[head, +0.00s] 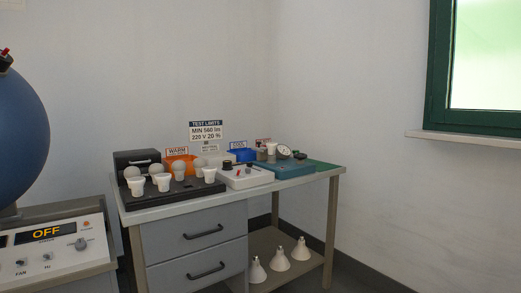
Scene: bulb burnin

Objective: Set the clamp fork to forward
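I cannot make out a clamp fork for certain in the head view. A small dark fitting with a red tip (5,58) sits on top of a large blue sphere (22,130) at the left edge, partly cut off by the frame. Below the sphere is a light control panel (62,262) with an amber display reading OFF (47,232), a knob (82,244) and small switches. Neither of my grippers is in view.
A workbench (290,182) with drawers (200,237) stands in the corner. On it are a black tray (172,195) with several bulbs, a white box (246,178), a teal case (283,169) and coloured bins. Several reflector bulbs (279,260) stand on the lower shelf.

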